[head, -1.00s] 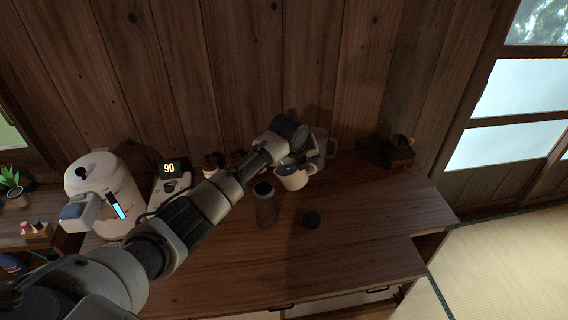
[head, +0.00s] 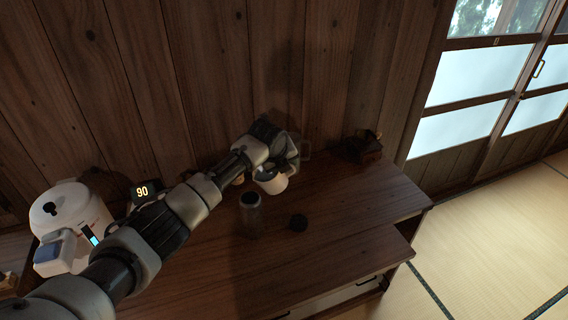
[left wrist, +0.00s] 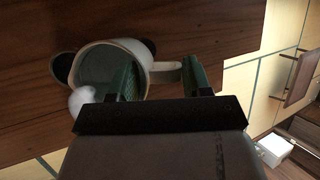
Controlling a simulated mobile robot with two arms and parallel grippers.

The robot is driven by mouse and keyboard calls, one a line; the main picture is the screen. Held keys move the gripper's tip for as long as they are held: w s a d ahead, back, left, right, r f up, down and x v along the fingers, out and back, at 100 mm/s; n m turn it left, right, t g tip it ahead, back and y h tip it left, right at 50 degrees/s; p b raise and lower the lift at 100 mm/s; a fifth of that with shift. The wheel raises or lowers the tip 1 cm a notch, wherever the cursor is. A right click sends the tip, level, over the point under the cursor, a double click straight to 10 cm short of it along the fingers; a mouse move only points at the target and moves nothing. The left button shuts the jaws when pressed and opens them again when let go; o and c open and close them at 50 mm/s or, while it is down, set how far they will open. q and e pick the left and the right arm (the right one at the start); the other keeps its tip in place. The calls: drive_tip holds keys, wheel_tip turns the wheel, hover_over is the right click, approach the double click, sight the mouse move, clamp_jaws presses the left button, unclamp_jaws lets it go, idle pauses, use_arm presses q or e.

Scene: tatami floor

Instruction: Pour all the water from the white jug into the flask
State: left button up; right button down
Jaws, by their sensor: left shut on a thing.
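The white jug (head: 272,184) is in my left gripper (head: 275,158), above the wooden counter, just behind and to the right of the flask. In the left wrist view, the green fingers of my left gripper (left wrist: 163,80) are at the handle of the jug (left wrist: 112,52), and I look into its wide mouth. The flask (head: 251,215) is a dark grey cylinder standing upright on the counter. Whether the jug holds water cannot be told. My right gripper is not in view.
A white water dispenser (head: 72,208) and a display reading 90 (head: 142,191) are at the left. A pale mug-like vessel (head: 303,148) stands partly hidden behind my gripper. A dark wooden object (head: 363,146) is at the back right. The counter's right front (head: 340,225) is clear.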

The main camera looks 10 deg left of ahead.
use_arm(q)
drive_tip(key=shift+r, duration=0.2)
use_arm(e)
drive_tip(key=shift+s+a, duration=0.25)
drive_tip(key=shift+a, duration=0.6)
use_arm(q)
drive_tip(key=shift+a+r+t+h, duration=0.1)
drive_tip(key=shift+r+t+h, duration=0.1)
drive_tip(key=shift+t+h, duration=0.15)
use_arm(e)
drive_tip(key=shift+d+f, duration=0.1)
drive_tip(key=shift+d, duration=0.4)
use_arm(q)
drive_tip(key=shift+s+a+r+h, duration=0.15)
drive_tip(key=shift+r+h, duration=0.2)
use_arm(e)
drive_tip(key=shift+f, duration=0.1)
use_arm(q)
drive_tip(key=shift+a+r+n+t+b, duration=0.1)
drive_tip(key=shift+r+n+t+b, duration=0.05)
drive_tip(key=shift+n+t+b, duration=0.2)
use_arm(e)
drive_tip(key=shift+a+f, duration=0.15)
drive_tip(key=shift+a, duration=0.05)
